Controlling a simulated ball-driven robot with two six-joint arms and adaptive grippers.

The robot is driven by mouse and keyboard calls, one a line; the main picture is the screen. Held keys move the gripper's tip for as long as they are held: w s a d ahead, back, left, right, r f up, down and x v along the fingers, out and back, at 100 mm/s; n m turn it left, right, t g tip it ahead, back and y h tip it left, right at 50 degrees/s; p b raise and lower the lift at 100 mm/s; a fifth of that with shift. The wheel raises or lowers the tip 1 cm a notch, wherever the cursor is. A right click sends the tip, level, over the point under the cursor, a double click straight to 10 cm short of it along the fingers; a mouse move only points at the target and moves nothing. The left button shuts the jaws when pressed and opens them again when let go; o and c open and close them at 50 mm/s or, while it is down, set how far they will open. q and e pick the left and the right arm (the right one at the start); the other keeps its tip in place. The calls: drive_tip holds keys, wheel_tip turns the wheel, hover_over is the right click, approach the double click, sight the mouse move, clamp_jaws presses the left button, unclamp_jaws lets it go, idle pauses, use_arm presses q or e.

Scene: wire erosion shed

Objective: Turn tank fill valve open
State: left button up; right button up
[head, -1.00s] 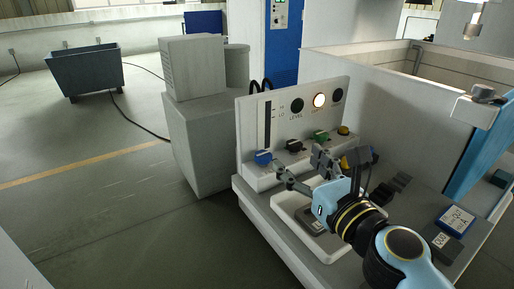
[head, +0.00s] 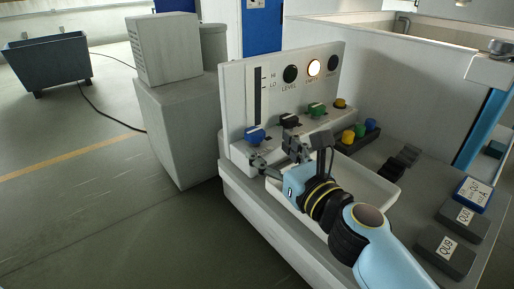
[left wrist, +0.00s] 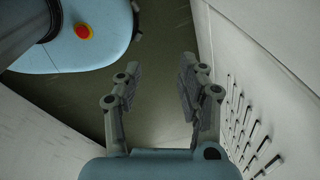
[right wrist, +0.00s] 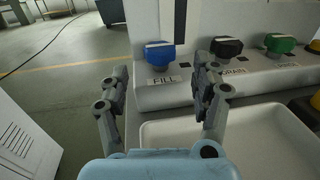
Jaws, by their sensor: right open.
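The blue fill valve knob (head: 255,135) sits at the left end of the panel's lower ledge. In the right wrist view the blue knob (right wrist: 159,52) stands above a "FILL" label (right wrist: 163,80), ahead of and between the fingers. My right gripper (head: 278,158) is open and empty, a little in front of the panel; its fingers also show in the right wrist view (right wrist: 160,85). It appears apart from the knob. My left gripper (left wrist: 155,85) is open and empty, seen only in the left wrist view, over the floor beside a pale wall.
A black knob (head: 290,121), a green knob (head: 316,109) and a yellow knob (head: 340,103) stand right of the blue one. A lit lamp (head: 314,68) glows above. A white tray (head: 375,187) lies below the panel. Labelled blocks (head: 464,216) lie at right.

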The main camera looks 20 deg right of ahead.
sight(260, 137)
drive_tip(key=w, duration=0.2)
drive_tip(key=w+a, duration=0.1)
drive_tip(key=w, duration=0.2)
drive_tip(key=shift+r, duration=0.15)
drive_tip(key=shift+w+a, duration=0.1)
drive_tip(key=shift+w, duration=0.45)
drive_tip(key=c, duration=1.2)
use_arm(q)
drive_tip(key=shift+w+r, duration=0.4)
drive_tip(key=shift+r, duration=0.05)
